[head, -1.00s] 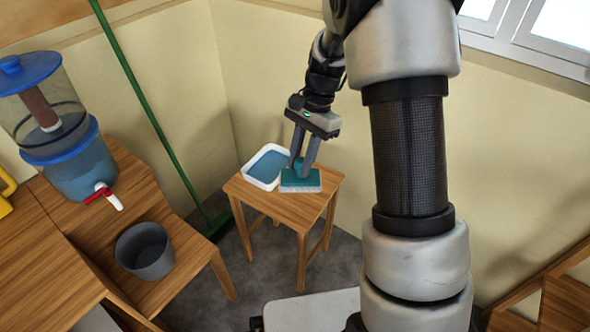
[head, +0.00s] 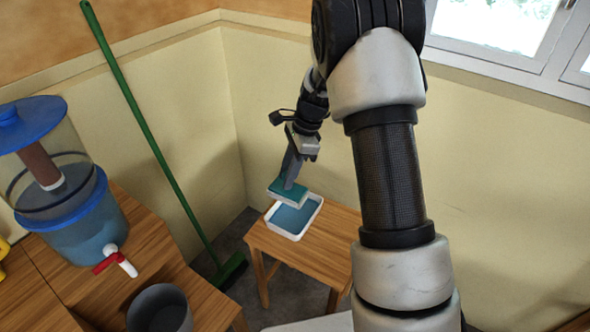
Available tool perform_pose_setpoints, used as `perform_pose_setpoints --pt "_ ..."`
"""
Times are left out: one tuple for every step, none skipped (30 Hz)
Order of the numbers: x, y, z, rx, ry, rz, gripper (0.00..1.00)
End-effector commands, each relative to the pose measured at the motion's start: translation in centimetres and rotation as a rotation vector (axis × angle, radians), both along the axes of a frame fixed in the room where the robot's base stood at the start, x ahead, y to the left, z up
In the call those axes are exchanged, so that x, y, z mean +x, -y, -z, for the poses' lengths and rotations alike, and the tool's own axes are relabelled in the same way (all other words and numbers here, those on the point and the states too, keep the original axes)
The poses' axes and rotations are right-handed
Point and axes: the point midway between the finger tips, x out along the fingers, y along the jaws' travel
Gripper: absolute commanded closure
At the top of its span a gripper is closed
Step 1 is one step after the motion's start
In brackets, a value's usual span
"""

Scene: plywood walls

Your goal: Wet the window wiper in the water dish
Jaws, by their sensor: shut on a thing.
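The window wiper (head: 288,191) is a teal block with a pale underside. My gripper (head: 291,178) is shut on it and holds it raised, over or just behind the far left edge of the water dish. The water dish (head: 317,209) is a white rectangular tray with blue water, standing on a small wooden table (head: 338,224). In this view the wiper overlaps the dish's far left rim. I cannot tell its exact height above the water, but it appears clear of it.
A green broom (head: 150,140) leans in the corner left of the table. A water dispenser (head: 68,200) with a red tap and a dark grey bucket (head: 160,309) stand on wooden furniture at the left. Windows are at the upper right. The small table's right part is bare.

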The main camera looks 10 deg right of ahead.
Motion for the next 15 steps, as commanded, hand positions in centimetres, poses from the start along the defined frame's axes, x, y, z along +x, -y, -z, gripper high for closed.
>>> perform_pose_setpoints --pt "0.6 0.0 1.2 0.000 -0.002 0.145 0.94" --pt "1.0 0.1 1.8 0.000 -0.002 0.237 0.94" --pt "1.5 0.2 2.5 0.000 -0.003 0.354 0.94" --pt "1.9 0.3 3.1 -0.001 -0.003 0.438 0.94" --pt "2.3 0.4 3.6 -0.001 -0.003 0.521 0.94" --pt "2.7 0.6 4.2 -0.002 -0.002 0.626 0.94" --pt "3.1 0.7 4.6 -0.002 -0.001 0.701 0.94" --pt "3.4 0.8 5.0 -0.003 -0.001 0.775 0.94" --pt "3.8 1.0 5.5 -0.002 -0.001 0.869 0.94" --pt "4.0 1.2 5.9 -0.002 -0.001 0.937 0.94" --pt "4.3 1.3 6.2 -0.003 0.000 1.001 0.94" --pt "4.7 1.6 6.6 -0.003 0.002 1.083 0.94" --pt "4.9 1.7 6.9 -0.003 0.002 1.141 0.94" --pt "5.2 1.9 7.1 -0.003 0.003 1.195 0.94" --pt "5.4 2.1 7.4 -0.004 0.002 1.261 0.94"
